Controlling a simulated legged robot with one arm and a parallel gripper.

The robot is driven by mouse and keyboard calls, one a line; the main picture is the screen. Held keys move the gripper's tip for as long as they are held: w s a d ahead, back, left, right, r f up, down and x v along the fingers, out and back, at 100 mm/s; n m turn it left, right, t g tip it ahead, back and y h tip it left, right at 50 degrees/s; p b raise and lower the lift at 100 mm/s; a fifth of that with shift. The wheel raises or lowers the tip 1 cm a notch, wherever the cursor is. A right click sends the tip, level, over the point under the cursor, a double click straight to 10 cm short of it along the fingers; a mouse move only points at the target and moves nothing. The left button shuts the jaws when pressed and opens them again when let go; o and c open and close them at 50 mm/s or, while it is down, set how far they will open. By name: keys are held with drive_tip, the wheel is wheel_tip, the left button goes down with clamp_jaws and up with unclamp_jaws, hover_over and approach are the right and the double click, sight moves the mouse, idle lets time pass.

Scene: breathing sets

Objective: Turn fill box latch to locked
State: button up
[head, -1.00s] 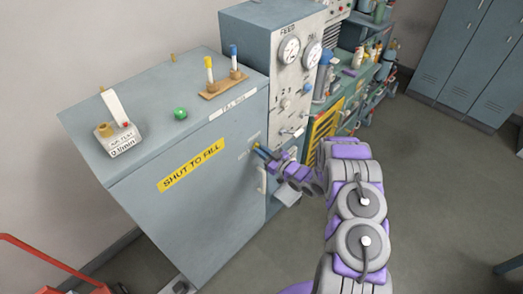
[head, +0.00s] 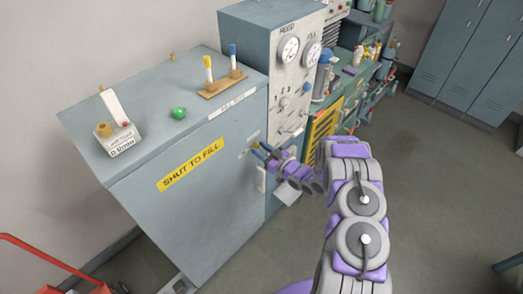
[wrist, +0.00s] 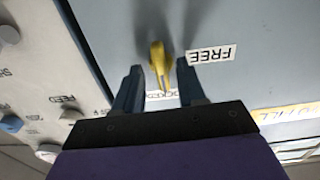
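The fill box (head: 190,215) is the large blue-grey cabinet with a yellow "SHUT TO FILL" label, left of centre in the head view. The yellow latch (wrist: 157,62) shows on its face in the wrist view. The latch's free end points down in that picture, over the partly covered LOCKED label (wrist: 162,95). The FREE label (wrist: 211,54) is to its right. My gripper (wrist: 158,85) is open, one finger either side of the latch, with visible gaps. In the head view my gripper (head: 262,152) is at the box's front right and hides most of the latch.
The gauge panel (head: 291,80) stands right beside the box. A green knob (head: 178,113) and a flow-reading block (head: 121,143) are on the box top. Grey lockers (head: 470,60) stand far right, with open floor before them.

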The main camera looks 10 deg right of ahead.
drive_tip(key=v, duration=1.7)
drive_tip(key=shift+d, duration=0.2)
